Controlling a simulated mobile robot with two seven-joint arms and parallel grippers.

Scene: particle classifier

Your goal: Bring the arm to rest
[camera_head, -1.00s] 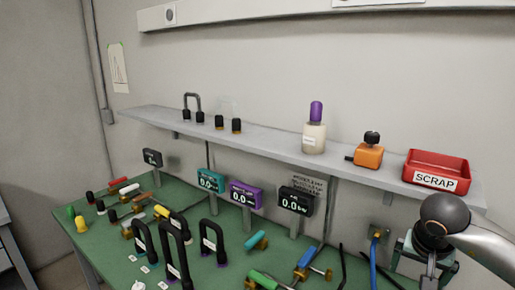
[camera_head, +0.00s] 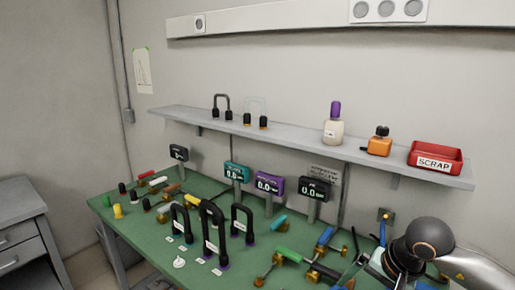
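My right arm comes in from the lower right, showing a dark round joint and a pale link. It hangs over the right end of the green workbench (camera_head: 130,232). The fingers of my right gripper do not show; they are hidden behind the arm or below the picture. My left arm and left gripper are out of the picture.
A grey wall shelf (camera_head: 290,145) holds a cream bottle with a purple cap (camera_head: 334,130), an orange container (camera_head: 379,146) and a red SCRAP bin (camera_head: 435,158). Black U-shaped pieces (camera_head: 212,230), a teal gauge (camera_head: 236,173) and coloured-handled parts crowd the bench. A drawer cabinet (camera_head: 22,225) stands left.

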